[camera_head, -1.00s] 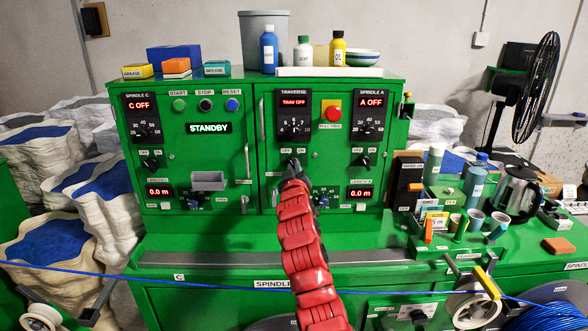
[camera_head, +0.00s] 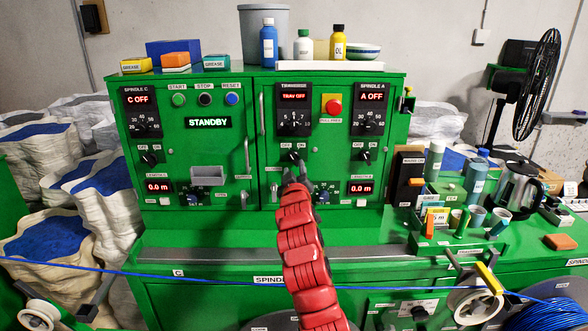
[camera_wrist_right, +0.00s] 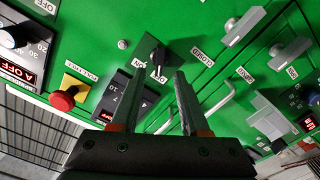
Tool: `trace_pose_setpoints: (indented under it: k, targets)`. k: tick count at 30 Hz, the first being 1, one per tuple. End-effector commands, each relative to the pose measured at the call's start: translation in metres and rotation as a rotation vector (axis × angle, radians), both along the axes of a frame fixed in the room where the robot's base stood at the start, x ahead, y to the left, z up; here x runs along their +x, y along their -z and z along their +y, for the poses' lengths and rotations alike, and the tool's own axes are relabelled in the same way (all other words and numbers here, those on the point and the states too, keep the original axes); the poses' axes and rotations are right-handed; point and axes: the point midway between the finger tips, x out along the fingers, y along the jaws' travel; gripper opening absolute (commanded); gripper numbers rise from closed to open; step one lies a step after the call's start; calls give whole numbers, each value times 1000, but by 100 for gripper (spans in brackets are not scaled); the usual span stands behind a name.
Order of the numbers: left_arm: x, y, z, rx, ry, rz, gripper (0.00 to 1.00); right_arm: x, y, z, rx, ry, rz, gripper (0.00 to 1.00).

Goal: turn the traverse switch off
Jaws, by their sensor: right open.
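The traverse switch (camera_head: 295,157) is a small black knob on the green cabinet, below the traverse dial. The traverse display (camera_head: 294,97) above the dial reads "TRAV OFF". My right gripper (camera_head: 297,175) is open just below the switch, at the end of my red arm. In the right wrist view the switch (camera_wrist_right: 157,63) shows just beyond the open fingertips (camera_wrist_right: 166,77), with nothing held between them. The fingers appear apart from the knob. The knob's exact angle is hard to read. My left gripper is out of view.
A red stop button (camera_head: 334,107) on a yellow plate is right of the dial. Spindle A's switch (camera_head: 364,155) and spindle C's switch (camera_head: 150,159) are on either side. A vertical door handle (camera_head: 263,117) stands left of the dial. A blue cable (camera_head: 150,275) crosses in front.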

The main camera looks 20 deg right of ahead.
Motion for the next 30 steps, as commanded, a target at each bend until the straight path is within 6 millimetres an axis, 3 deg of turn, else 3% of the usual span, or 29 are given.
trace_pose_setpoints:
  k: [18,24,30]
  targets:
    - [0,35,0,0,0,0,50,-103,1,31,-1,-3,-5,45]
    - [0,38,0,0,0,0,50,-119,1,35,0,-2,-1,45]
    - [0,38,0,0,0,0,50,-122,0,36,0,-1,0,45]
